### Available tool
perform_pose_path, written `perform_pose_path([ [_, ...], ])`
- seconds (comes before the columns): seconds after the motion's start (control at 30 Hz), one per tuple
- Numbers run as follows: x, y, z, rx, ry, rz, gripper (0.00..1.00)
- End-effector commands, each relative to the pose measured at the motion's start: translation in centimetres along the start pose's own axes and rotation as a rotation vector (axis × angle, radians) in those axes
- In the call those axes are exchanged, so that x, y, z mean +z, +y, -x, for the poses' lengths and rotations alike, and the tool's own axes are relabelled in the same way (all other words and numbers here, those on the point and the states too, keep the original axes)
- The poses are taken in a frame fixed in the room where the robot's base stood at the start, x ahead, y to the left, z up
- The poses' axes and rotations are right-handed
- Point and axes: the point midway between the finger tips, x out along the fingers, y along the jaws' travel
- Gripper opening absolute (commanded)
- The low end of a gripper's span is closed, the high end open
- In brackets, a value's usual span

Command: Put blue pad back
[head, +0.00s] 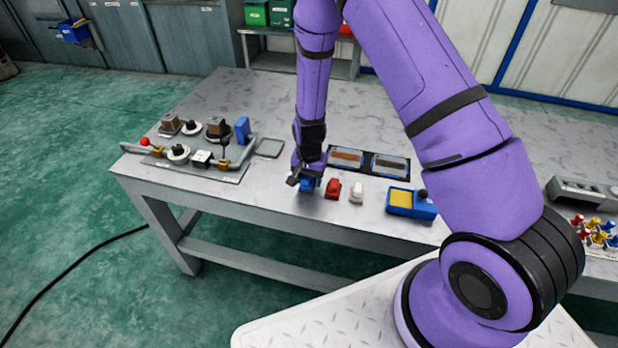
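A small blue pad (309,186) is on the table at the left end of a row with a red piece (333,188) and a white piece (356,192). My gripper (302,181) points down right at the blue pad and hides part of it. The fingers are small and dark here, so I cannot tell whether they are closed on the pad or only around it. I also cannot tell whether the pad touches the table.
A board of hoist parts (196,163) with a blue upright block (242,130) stands left. A blue box with a yellow top (410,204) is right. Bare table (240,95) lies behind the board.

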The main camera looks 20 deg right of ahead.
Motion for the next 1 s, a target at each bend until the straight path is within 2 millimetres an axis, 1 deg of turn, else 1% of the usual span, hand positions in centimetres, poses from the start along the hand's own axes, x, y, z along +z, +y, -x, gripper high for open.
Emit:
perform_pose_path([
  [0.17, 0.0, 0.0, 0.1, 0.0, 0.0, 0.0, 0.52],
  [0.27, 0.0, -0.1, 0.8, -0.001, 0.001, 0.0, 0.52],
  [0.37, 0.0, -0.1, 2.0, -0.001, 0.002, 0.001, 0.52],
  [0.7, 0.0, -0.1, 8.3, -0.003, 0.003, 0.001, 0.52],
  [0.8, 0.0, -0.1, 9.8, -0.002, 0.003, 0.0, 0.52],
  [0.9, 0.0, -0.1, 11.0, -0.001, 0.001, 0.0, 0.52],
  [1.0, 0.0, 0.0, 11.8, -0.001, 0.0, 0.0, 0.52],
])
